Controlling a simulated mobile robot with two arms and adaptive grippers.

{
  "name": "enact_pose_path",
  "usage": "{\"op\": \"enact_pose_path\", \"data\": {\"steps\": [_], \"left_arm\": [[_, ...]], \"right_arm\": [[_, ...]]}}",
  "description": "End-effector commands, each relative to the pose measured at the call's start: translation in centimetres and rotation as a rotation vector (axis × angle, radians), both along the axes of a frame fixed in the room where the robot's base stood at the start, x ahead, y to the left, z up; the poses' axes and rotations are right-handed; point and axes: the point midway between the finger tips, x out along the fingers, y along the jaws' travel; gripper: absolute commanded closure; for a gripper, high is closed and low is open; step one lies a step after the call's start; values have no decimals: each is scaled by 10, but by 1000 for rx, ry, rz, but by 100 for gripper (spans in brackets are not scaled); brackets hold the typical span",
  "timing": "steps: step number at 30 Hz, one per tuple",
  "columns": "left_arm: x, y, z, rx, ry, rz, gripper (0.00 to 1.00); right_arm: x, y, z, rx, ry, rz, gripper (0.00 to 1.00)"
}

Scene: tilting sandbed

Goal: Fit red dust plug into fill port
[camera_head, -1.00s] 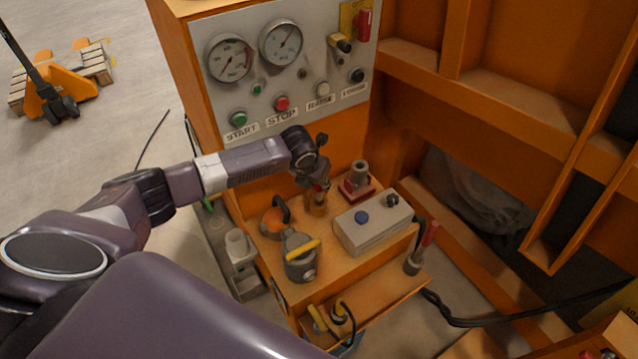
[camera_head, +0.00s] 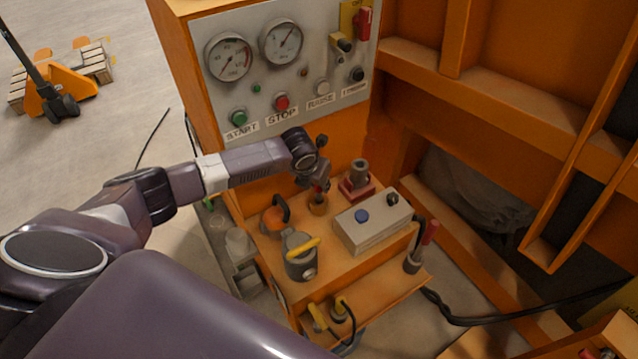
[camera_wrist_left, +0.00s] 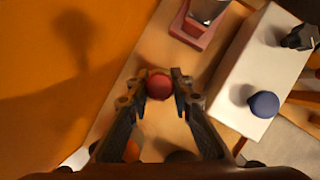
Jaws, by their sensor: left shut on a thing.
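The red dust plug (camera_wrist_left: 159,86) is between my left fingertips in the left wrist view, seen from above as a round red top. My left gripper (camera_head: 319,184) is shut on it and points down over the orange bench top. A brown-brass fill port (camera_head: 317,206) stands upright directly under the gripper in the head view. The plug (camera_head: 320,190) shows as a small red spot at the port's top. I cannot tell how deep it sits, as the fingers hide the joint. My right gripper is not in view.
A grey box with a blue cap (camera_head: 361,216) stands right of the port. A red-based grey fitting (camera_head: 358,178) is behind it. A yellow-handled grey canister (camera_head: 300,258) and an orange cap with a black handle (camera_head: 275,218) stand left and in front. The control panel (camera_head: 290,75) rises behind.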

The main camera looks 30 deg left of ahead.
Motion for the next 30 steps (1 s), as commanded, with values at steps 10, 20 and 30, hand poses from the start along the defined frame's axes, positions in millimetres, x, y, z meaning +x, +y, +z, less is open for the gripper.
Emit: {"op": "enact_pose_path", "data": {"steps": [10, 20, 30], "left_arm": [[0, 0, -10, 0, 0, 0, 96], [0, 0, -18, 0, 0, -1, 96], [0, 0, -27, 0, 0, 0, 96]], "right_arm": [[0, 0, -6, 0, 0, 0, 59], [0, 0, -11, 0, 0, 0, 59], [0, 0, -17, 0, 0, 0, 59]]}}
